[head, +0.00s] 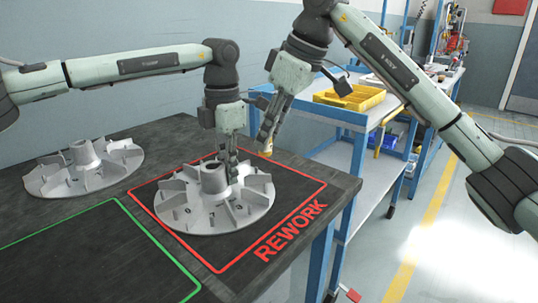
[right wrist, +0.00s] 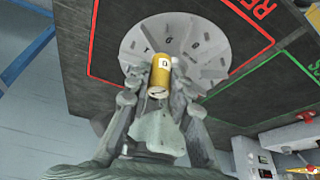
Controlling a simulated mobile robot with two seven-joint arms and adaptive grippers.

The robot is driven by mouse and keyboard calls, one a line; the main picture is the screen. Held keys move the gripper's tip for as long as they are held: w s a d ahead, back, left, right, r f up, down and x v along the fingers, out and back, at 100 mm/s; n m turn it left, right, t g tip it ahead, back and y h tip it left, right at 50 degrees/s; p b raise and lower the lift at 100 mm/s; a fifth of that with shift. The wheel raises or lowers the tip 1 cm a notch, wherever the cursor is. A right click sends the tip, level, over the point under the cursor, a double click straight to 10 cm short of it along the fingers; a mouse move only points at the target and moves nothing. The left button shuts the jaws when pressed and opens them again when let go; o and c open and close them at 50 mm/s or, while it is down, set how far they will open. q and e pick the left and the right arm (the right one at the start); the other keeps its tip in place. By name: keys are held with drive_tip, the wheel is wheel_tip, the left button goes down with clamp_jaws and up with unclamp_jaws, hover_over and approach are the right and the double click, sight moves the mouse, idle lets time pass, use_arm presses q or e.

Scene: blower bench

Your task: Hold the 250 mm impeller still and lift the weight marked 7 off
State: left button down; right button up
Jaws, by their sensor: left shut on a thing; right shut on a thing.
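A grey metal impeller (head: 200,215) lies flat inside the red REWORK outline on the dark bench; it also shows in the right wrist view (right wrist: 205,40). My left gripper (head: 232,172) points down at it and is shut on its upper part, just right of the hub. My right gripper (head: 266,143) is shut on a small brass weight (head: 267,151), above and right of the impeller, clear of it. In the right wrist view the weight (right wrist: 158,84) sits between the fingertips with a white label; I cannot read its mark surely.
A second grey impeller (head: 85,170) lies at the back left of the bench. A green outline (head: 150,235) marks an empty area at front left. A blue trolley (head: 345,120) with a yellow tray (head: 350,97) stands beyond the bench's right edge.

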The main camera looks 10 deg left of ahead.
drive_tip(key=shift+r, duration=0.5)
drive_tip(key=shift+r, duration=0.1)
drive_tip(key=shift+r, duration=2.15)
